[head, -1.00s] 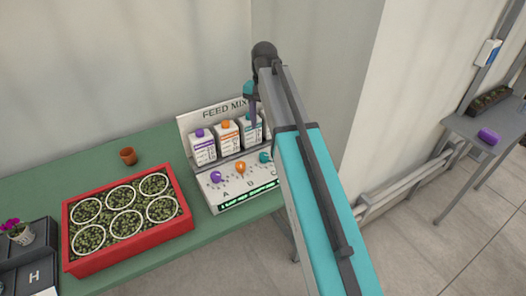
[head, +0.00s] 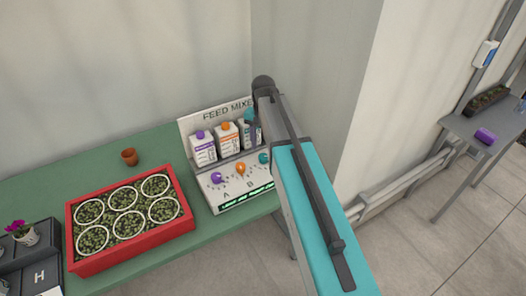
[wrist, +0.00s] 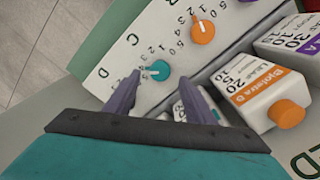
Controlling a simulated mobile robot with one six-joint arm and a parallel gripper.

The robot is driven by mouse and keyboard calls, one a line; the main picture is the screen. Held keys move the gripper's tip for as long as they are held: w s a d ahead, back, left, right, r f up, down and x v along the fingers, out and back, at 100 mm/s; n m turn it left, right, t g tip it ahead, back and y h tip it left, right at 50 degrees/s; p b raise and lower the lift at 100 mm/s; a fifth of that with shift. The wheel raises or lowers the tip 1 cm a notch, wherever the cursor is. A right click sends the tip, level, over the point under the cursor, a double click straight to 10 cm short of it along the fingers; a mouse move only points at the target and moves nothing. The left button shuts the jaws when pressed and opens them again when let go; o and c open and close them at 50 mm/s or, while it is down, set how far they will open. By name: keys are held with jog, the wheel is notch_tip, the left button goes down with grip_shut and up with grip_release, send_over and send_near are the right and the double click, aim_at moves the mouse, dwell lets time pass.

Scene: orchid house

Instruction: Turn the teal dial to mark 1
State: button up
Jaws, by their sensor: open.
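The teal dial (wrist: 158,70) sits on the sloped white face of the feed mixer panel (wrist: 105,65), beside the letter C. Its white pointer line points toward the left of the wrist view; the small digits around it are too blurred to read its mark surely. My gripper (wrist: 160,80) is open, with one grey-purple finger on each side of the dial. I cannot tell whether the fingers touch it. In the head view the teal dial (head: 264,158) shows at the edge of my arm, and my gripper (head: 251,128) is partly hidden there.
An orange dial (head: 240,169) and a purple dial (head: 217,178) sit left of the teal one. Cartons, including a purple-capped one (head: 202,148), stand behind the dials. A red tray (head: 130,250) of pots and a terracotta pot (head: 129,157) stand on the green table.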

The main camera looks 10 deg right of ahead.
aim_at(263, 156)
jog(key=shift+f+p, duration=0.55)
jog(key=shift+f, duration=1.55)
jog(key=c, duration=1.1)
